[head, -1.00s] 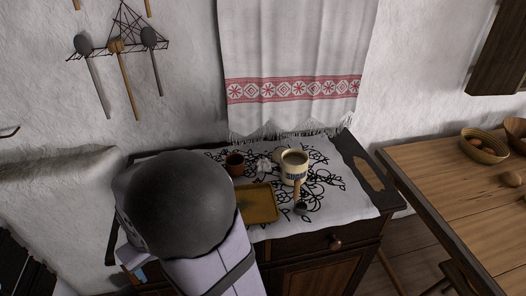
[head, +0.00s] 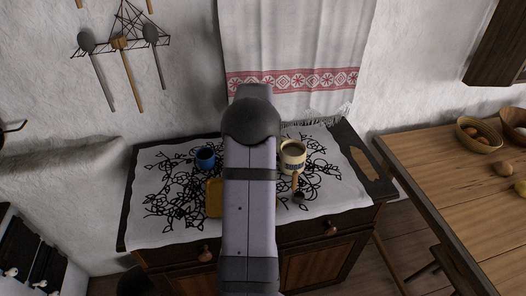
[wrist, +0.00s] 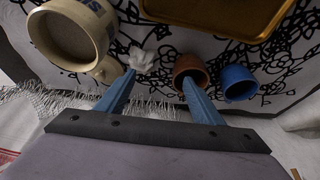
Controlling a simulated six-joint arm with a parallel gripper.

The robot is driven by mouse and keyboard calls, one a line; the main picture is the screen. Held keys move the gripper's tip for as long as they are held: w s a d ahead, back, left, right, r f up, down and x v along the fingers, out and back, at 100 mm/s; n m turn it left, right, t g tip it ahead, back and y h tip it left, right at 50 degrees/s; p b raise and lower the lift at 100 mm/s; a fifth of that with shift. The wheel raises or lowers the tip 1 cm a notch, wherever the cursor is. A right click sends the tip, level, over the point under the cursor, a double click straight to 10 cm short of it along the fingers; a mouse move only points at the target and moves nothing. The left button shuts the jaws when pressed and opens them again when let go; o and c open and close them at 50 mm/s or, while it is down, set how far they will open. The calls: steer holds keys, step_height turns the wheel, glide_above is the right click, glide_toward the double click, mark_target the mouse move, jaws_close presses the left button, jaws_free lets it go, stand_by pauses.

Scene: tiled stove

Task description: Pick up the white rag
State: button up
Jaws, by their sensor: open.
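The white rag (wrist: 143,58) is a small crumpled bundle on the patterned white cloth in the wrist view. It lies between a cream mug (wrist: 75,35) and a brown cup (wrist: 190,66). My gripper (wrist: 159,77) is open and empty. The rag shows just beyond the gap between the fingertips, closer to the left finger. The right fingertip overlaps the brown cup in the picture; I cannot tell if they touch. In the head view my arm hides the rag, the brown cup and the gripper.
A blue cup (head: 205,157) stands left of my arm; an ochre tray (head: 214,198) is partly hidden behind it. The cream mug also shows in the head view (head: 292,158), with a wooden-handled utensil (head: 297,190) before it. A red-banded towel (head: 315,78) hangs behind the cabinet.

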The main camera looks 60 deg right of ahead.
steer(key=shift+s+d+f+p, duration=0.1)
steer(key=shift+d+f+p, duration=0.7)
steer(key=shift+f, duration=0.3)
steer(key=shift+s+d+f+p, duration=0.1)
steer(key=shift+d+f+p, duration=0.55)
steer(key=shift+d+f, duration=0.4)
steer(key=shift+s+d+f+p, duration=0.1)
steer(key=shift+d+f+p, duration=0.65)
steer(key=shift+f, duration=0.4)
steer(key=c, duration=1.1)
